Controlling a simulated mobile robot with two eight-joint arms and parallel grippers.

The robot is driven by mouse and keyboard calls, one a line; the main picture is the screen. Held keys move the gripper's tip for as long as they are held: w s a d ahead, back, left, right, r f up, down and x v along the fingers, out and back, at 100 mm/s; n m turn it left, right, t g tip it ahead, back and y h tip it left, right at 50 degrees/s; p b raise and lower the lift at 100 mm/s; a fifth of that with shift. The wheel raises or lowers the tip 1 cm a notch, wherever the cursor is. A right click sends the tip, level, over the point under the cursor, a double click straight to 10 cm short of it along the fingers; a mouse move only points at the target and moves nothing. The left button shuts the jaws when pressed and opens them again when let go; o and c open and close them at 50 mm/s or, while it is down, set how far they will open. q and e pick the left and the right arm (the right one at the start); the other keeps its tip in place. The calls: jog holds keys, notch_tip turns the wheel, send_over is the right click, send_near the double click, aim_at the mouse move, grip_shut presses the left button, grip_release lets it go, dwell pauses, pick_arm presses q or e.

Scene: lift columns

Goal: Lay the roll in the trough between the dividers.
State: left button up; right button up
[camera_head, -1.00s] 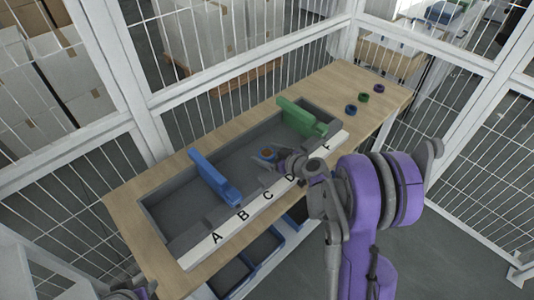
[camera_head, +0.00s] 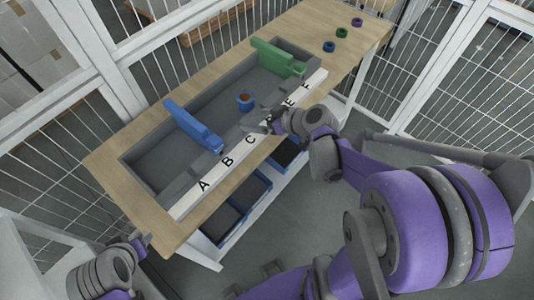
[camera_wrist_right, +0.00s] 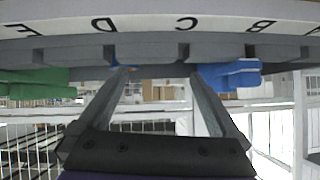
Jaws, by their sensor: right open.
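The roll (camera_head: 245,102), blue with a brown core, lies in the grey trough (camera_head: 160,158) between the blue divider (camera_head: 193,125) and the green divider (camera_head: 278,57). My right gripper (camera_head: 262,124) is open and empty near the trough's front edge, apart from the roll.
A white strip lettered A to F (camera_head: 240,146) runs along the trough's front. Blue bins (camera_head: 250,190) sit under the table. Purple, green (camera_head: 341,32) and blue rings stand at the table's back right. White mesh fencing surrounds the table.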

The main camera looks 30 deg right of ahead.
jog(key=s+a+m+g+h, duration=0.1)
jog(key=s+a+g+h, duration=0.1)
jog(key=s, duration=0.6)
jog(key=s+a+m+g+h, duration=0.2)
jog(key=s+a, duration=0.2)
jog(key=s, duration=0.4)
jog(key=shift+a+f+g+h, duration=0.2)
jog(key=shift+a+g+h, duration=0.1)
jog(key=shift+s, duration=0.1)
